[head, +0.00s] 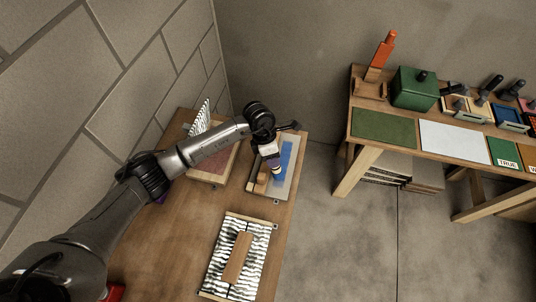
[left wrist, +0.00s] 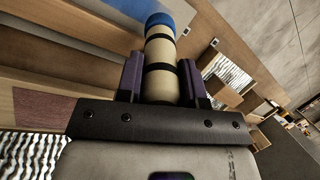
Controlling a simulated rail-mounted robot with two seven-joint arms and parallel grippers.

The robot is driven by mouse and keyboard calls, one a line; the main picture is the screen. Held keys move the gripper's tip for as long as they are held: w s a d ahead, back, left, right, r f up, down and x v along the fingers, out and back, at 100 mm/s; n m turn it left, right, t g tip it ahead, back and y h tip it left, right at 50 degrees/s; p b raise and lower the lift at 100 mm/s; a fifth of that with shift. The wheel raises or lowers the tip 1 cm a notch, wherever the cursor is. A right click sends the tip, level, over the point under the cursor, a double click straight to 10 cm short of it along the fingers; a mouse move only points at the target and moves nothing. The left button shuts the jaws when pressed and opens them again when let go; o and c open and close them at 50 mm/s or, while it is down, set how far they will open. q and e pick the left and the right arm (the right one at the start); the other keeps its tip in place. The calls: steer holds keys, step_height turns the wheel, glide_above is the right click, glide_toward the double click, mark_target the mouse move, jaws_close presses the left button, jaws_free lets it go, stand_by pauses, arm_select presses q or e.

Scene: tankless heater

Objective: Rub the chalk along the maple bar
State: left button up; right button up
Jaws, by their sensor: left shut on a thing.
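My left gripper (head: 270,156) is shut on a cream cylinder with dark bands (head: 277,170), which I take to be the chalk. In the left wrist view the cylinder (left wrist: 160,70) stands between the purple fingers (left wrist: 163,85), with blue at its far end. I cannot tell whether its tip touches the tray below. That shallow tray (head: 255,190) holds a blue strip (head: 287,158) and a small wooden block (head: 262,178). A light brown wooden bar (head: 237,257), which could be the maple bar, lies on a black-and-white striped board (head: 212,274). My right gripper is out of view.
Another tray with a reddish base (head: 216,168) and a striped upright piece (head: 201,117) stands by the wall, partly behind my arm. A second bench at right holds a green box (head: 414,88), an orange-handled tool (head: 383,48) and coloured mats. Open floor lies between the benches.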

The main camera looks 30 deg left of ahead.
arm_select(q)
steer(key=shift+w+d, duration=0.15)
steer(key=shift+d, duration=0.05)
steer(key=shift+a, duration=0.1)
steer(key=shift+f+b, duration=1.6)
steer(key=shift+f, duration=0.15)
steer(key=shift+f, duration=0.1)
steer(key=shift+f+b, duration=0.3)
steer(key=shift+b, duration=0.1)
steer(key=shift+r, duration=0.1)
